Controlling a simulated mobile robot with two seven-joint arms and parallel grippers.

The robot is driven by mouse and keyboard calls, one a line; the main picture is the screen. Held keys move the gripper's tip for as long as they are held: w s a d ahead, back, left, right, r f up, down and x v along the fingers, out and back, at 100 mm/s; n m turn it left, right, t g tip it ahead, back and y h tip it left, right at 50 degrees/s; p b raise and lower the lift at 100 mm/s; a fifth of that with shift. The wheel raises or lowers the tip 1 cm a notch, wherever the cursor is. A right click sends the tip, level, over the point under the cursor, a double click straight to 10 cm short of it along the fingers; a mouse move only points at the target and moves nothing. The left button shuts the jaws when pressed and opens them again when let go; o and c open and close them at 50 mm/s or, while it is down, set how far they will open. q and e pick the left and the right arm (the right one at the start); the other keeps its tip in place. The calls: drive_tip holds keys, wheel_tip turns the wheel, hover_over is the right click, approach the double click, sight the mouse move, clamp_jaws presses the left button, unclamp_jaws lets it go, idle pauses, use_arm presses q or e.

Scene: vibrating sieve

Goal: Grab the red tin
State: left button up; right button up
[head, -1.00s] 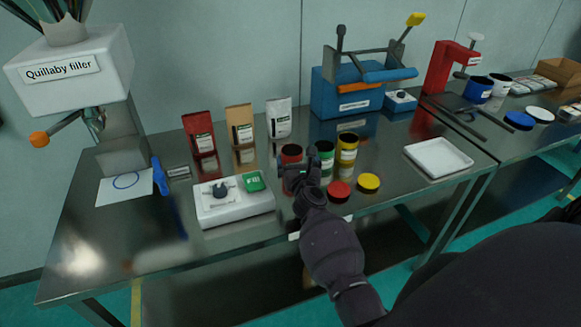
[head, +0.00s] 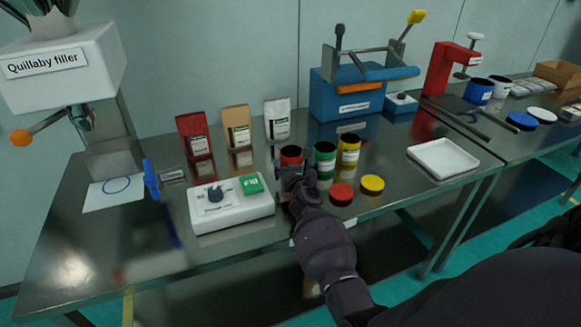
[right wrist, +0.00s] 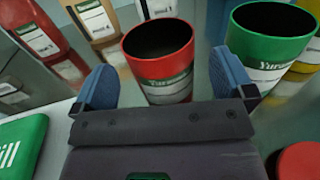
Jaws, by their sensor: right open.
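The red tin (head: 290,154) stands upright and open-topped on the metal table, at the left of a row of tins. In the right wrist view the red tin (right wrist: 160,62) stands just ahead of and between my open right gripper's blue fingers (right wrist: 165,88). The right finger lies in the gap between the red tin and the green tin (right wrist: 268,45). In the head view my right gripper (head: 292,178) is in front of the red tin and hides its lower part. I cannot tell whether the fingers touch the tin. My left gripper does not show.
The green tin (head: 325,158) and yellow tin (head: 348,149) stand close on the right. A red lid (head: 342,194) and yellow lid (head: 373,184) lie in front. A white scale (head: 232,208) is on the left. Bags (head: 237,128) stand behind. A white tray (head: 443,158) lies farther right.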

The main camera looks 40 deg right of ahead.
drive_tip(key=shift+x, duration=1.1)
drive_tip(key=c, duration=1)
drive_tip(key=shift+o, duration=0.2)
drive_tip(key=shift+r, duration=0.1)
